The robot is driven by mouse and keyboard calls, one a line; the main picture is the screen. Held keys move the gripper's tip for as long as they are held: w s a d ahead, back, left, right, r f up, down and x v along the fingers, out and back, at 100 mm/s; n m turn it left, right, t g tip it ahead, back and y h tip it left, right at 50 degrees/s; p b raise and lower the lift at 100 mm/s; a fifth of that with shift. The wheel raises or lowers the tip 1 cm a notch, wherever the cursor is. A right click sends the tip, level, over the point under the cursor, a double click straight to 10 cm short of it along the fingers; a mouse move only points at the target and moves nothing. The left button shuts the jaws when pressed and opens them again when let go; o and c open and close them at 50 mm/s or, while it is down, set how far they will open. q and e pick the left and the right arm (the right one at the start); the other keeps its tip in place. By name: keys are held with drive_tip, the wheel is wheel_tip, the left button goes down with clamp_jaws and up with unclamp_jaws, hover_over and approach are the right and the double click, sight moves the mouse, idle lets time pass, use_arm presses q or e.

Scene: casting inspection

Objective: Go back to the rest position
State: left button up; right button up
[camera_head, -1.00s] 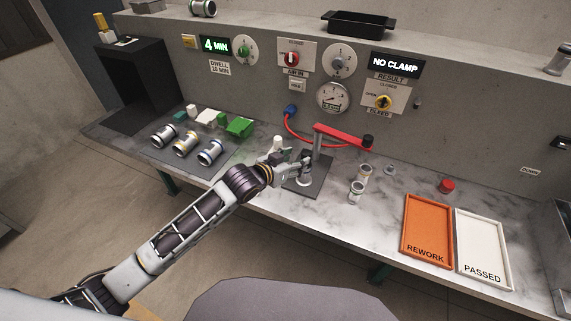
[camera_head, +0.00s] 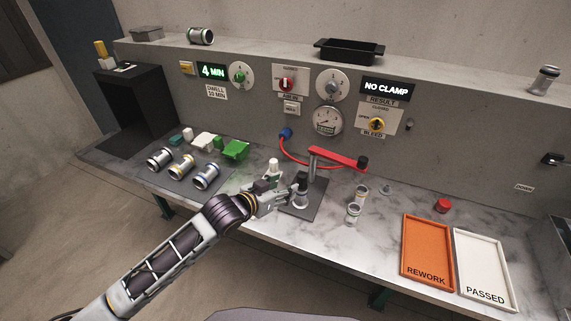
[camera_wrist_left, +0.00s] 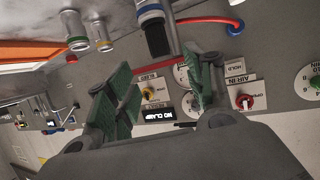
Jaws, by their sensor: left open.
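My left gripper (camera_head: 281,191) is open and empty, just left of the clamp fixture (camera_head: 318,199) on the bench. A small metal casting (camera_head: 301,198) with a dark top stands upright on the fixture plate, close to the fingertips. In the left wrist view the open fingers (camera_wrist_left: 160,82) stand apart with nothing between them. A metal cylinder with a blue band (camera_wrist_left: 152,12) shows beyond the fingers there. The red clamp arm (camera_head: 337,159) reaches right over the bench. My right gripper is not in view.
Three banded castings (camera_head: 181,167) lie at left near a green block (camera_head: 236,150). The orange REWORK tray (camera_head: 427,245) and white PASSED tray (camera_head: 483,262) lie at right. The control panel reads NO CLAMP (camera_head: 386,88).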

use_arm(q)
drive_tip(key=s+a+f+n+g+y, duration=0.2)
drive_tip(key=s+a+f+g+y, duration=0.2)
drive_tip(key=s+a+f, duration=0.6)
drive_tip(key=s+a+f+n+g+y, duration=0.35)
drive_tip(key=s+a, duration=0.25)
drive_tip(key=s, duration=0.7)
drive_tip(key=s+f+m+g, duration=0.1)
drive_tip(key=s+f+g, duration=0.15)
drive_tip(key=f, duration=3.25)
drive_tip(key=s+a+f, duration=0.2)
drive_tip(key=s+f, duration=0.7)
drive_tip(key=s, duration=0.2)
drive_tip(key=s+a+f, duration=0.2)
drive_tip(key=s+f, duration=0.7)
drive_tip(key=s, duration=0.2)
drive_tip(key=shift+s+a+f, duration=0.15)
drive_tip(key=shift+s+f, duration=0.2)
drive_tip(key=shift+f, duration=0.05)
